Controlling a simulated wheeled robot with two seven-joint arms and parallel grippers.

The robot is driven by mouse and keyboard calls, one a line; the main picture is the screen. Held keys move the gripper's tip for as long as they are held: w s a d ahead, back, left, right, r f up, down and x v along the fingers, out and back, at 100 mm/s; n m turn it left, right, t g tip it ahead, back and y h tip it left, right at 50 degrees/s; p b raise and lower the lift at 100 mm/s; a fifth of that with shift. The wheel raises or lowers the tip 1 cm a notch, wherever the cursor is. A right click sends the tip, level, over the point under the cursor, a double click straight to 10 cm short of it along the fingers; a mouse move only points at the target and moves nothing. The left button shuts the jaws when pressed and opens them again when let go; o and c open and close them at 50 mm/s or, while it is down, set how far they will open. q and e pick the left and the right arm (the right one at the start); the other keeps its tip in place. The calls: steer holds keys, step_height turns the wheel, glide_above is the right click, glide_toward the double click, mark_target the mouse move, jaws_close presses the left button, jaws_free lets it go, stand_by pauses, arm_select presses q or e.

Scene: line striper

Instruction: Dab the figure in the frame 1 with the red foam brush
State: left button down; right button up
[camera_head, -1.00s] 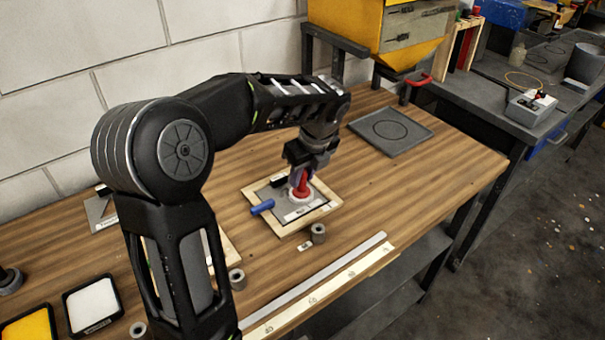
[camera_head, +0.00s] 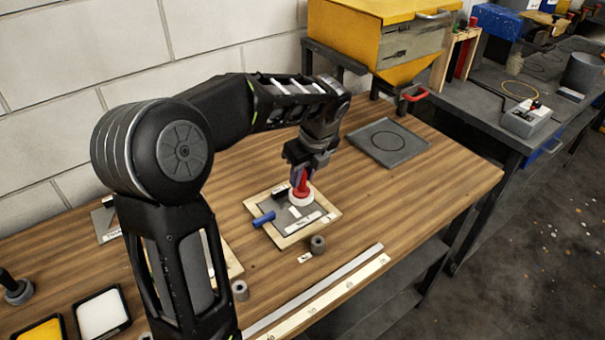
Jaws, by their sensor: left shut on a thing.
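The red foam brush (camera_head: 301,189) is upright in my left gripper (camera_head: 303,170), which is shut on its red handle. The brush's pale round foam end (camera_head: 301,199) is over the grey panel inside a light wooden frame (camera_head: 286,241). I cannot tell whether the foam touches the panel. Also in the frame are a blue cylinder (camera_head: 263,219) lying across its left edge, a black piece (camera_head: 281,191) and a white strip (camera_head: 303,222). Any figure under the brush is hidden. My right gripper is not in view.
Small grey cylinders (camera_head: 317,244) stand in front of the frame. A long ruler (camera_head: 335,300) lies along the table's front edge. White (camera_head: 102,313) and yellow (camera_head: 42,331) pads are at the lower left. A grey plate with a circle (camera_head: 390,142) lies behind right.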

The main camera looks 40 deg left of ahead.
arm_select(q)
steer(key=a, duration=0.1)
steer(key=p, duration=0.1)
steer(key=a, duration=0.1)
steer(key=shift+w+a+r+p, duration=0.35)
steer(key=shift+r+p, duration=0.05)
steer(key=shift+w+a+f, duration=0.1)
steer(key=shift+a, duration=0.2)
steer(key=shift+d, duration=0.1)
steer(key=shift+f, duration=0.15)
step_height(320, 180, down, 4)
steer(key=b, duration=0.4)
steer(key=shift+f, duration=0.4)
stand_by(0.8)
